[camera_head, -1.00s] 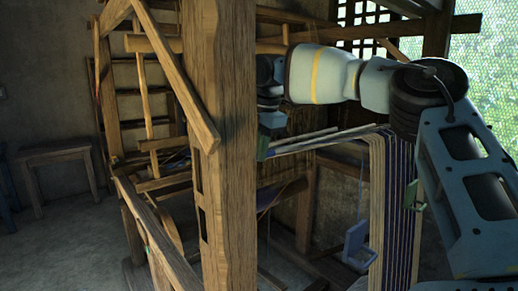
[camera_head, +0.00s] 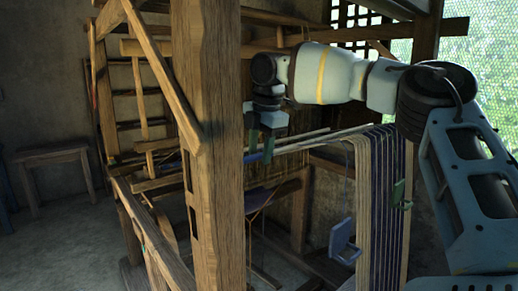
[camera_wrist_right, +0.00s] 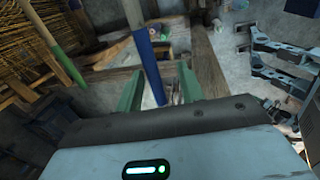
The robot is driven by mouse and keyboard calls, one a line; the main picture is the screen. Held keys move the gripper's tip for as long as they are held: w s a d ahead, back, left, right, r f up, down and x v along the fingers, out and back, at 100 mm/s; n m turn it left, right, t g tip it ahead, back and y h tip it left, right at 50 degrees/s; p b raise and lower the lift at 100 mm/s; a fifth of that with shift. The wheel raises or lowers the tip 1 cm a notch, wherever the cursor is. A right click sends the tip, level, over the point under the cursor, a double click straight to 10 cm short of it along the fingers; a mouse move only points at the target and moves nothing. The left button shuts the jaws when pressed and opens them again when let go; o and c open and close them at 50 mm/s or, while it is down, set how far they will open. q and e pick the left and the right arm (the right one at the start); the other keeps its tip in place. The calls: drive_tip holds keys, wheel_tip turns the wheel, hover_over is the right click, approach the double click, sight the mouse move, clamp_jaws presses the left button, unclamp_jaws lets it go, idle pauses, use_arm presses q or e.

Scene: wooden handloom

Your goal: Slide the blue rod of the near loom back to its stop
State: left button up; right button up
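The blue rod (camera_wrist_right: 149,62) shows in the right wrist view as a short dark-blue bar, with its lower part between the two fingers of my right gripper (camera_wrist_right: 158,90). Gaps show on both sides of it, so the gripper looks open and not closed on the rod. In the head view my right gripper (camera_head: 261,146) hangs fingers down just right of the thick front post, over the near loom's pale rods (camera_head: 300,144). A small piece of blue shows by its fingers, partly hidden by the post. My left gripper is not in view.
The thick wooden post (camera_head: 214,150) stands close to my right gripper and hides part of the loom. Striped warp cloth (camera_head: 378,205) hangs at the right, with a blue hanging piece (camera_head: 343,241) beside it. A wooden bench (camera_head: 50,157) stands far left.

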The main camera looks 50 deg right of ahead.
drive_tip(key=shift+w, duration=0.15)
drive_tip(key=shift+r, duration=0.25)
wheel_tip(320, 180, up, 7)
drive_tip(key=s, duration=0.1)
drive_tip(key=shift+s, duration=0.35)
drive_tip(key=shift+a, duration=0.1)
idle(0.4)
